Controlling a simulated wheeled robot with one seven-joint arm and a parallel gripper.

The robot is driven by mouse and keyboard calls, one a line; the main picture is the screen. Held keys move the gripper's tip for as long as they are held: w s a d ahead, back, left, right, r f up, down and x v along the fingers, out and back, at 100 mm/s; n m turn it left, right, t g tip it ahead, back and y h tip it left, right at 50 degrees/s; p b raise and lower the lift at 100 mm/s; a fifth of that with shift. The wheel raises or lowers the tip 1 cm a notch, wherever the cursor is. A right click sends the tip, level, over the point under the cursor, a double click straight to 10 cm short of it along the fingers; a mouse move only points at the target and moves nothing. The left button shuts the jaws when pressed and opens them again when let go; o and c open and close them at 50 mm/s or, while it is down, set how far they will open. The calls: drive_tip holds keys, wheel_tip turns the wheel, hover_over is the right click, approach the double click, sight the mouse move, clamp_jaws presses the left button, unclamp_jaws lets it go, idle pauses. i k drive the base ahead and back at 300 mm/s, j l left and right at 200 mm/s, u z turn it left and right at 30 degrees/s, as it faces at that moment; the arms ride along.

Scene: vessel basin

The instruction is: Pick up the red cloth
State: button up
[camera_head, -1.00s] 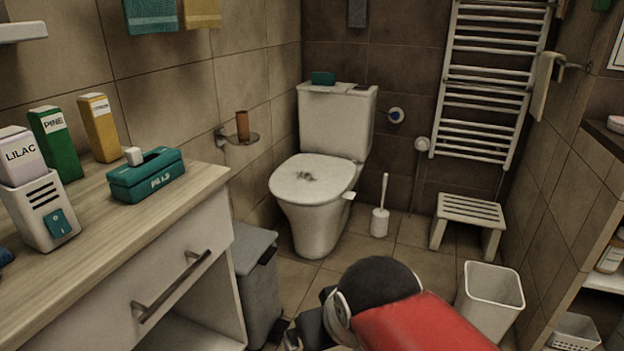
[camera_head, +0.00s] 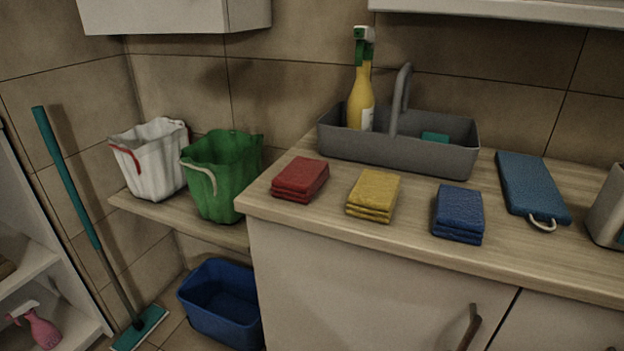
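The red cloth (camera_head: 299,180) is a folded stack lying on the wooden countertop (camera_head: 530,256), near its left end. A folded yellow cloth (camera_head: 373,196) lies to its right, with a gap between them. A folded blue cloth (camera_head: 458,214) lies further right. Nothing covers the red cloth. My gripper is not in view.
A grey caddy (camera_head: 400,151) with a yellow spray bottle (camera_head: 361,90) stands behind the cloths. A flat blue pad (camera_head: 532,188) lies at right. A green bucket (camera_head: 221,175) and white bucket (camera_head: 150,160) stand on a lower shelf. A blue basin (camera_head: 222,302) is on the floor.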

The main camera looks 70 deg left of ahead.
sight(302, 177)
drive_tip(key=u, duration=2.6)
